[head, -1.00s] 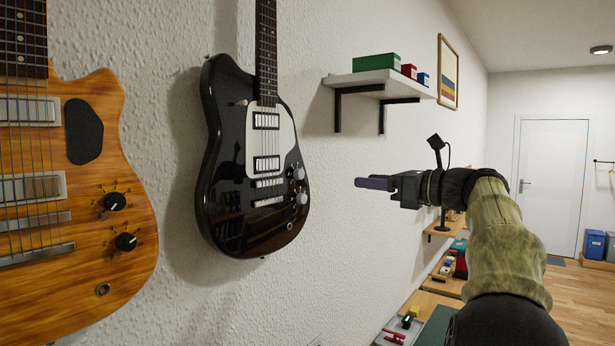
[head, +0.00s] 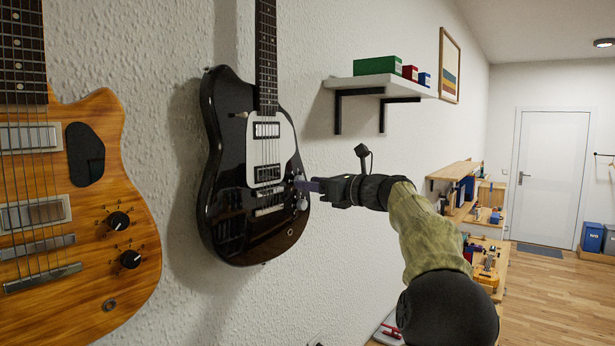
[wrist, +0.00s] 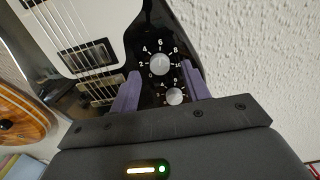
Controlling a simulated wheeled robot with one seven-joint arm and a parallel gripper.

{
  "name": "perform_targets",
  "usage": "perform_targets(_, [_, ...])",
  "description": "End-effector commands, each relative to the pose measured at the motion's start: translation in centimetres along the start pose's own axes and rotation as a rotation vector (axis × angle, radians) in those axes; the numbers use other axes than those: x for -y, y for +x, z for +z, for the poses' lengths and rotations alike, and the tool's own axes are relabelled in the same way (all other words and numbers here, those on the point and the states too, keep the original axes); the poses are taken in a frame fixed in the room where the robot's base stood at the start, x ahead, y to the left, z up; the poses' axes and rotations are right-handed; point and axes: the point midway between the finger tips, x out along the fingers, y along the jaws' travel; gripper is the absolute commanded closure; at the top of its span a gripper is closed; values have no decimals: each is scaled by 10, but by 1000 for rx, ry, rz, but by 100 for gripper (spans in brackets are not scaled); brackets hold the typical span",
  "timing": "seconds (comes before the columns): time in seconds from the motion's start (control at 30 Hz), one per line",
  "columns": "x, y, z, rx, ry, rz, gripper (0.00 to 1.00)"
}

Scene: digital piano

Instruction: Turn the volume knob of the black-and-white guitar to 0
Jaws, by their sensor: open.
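The black-and-white guitar (head: 225,165) hangs upright on the wall, with a glossy black body and white pickguard. Its upper silver knob (wrist: 160,64) lies just beyond and between my fingertips in the wrist view, ringed by white numbers. A lower silver knob (wrist: 174,96) appears between my fingers in that view; it also shows below my gripper in the head view (head: 302,204). No label tells me which knob is volume, and the pointers are too small to read. My gripper (head: 298,185) has purple fingers, open (wrist: 164,74), near the upper knob; contact is unclear.
An orange wooden guitar (head: 110,185) with two black knobs hangs at the left. A wall shelf (head: 380,86) with boxes is above right of my arm. Workbenches (head: 462,172) line the wall farther back. The wall between guitar and shelf is bare.

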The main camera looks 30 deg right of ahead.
Motion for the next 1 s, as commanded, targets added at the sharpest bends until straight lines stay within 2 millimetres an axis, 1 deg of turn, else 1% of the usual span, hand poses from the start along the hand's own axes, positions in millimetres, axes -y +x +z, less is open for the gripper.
perform_targets(0.03, [0, 7, 3, 1, 0, 1, 53])
perform_targets(0.17, [0, 17, 1, 0, -1, 0, 53])
perform_targets(0.47, [0, 19, 0, 0, -2, -2, 53])
perform_targets(0.6, [0, 19, 0, 0, -1, -1, 81])
perform_targets(0.7, [0, 19, 0, 0, -1, -1, 98])
perform_targets(1.0, [0, 19, 0, 0, -22, -1, 98])
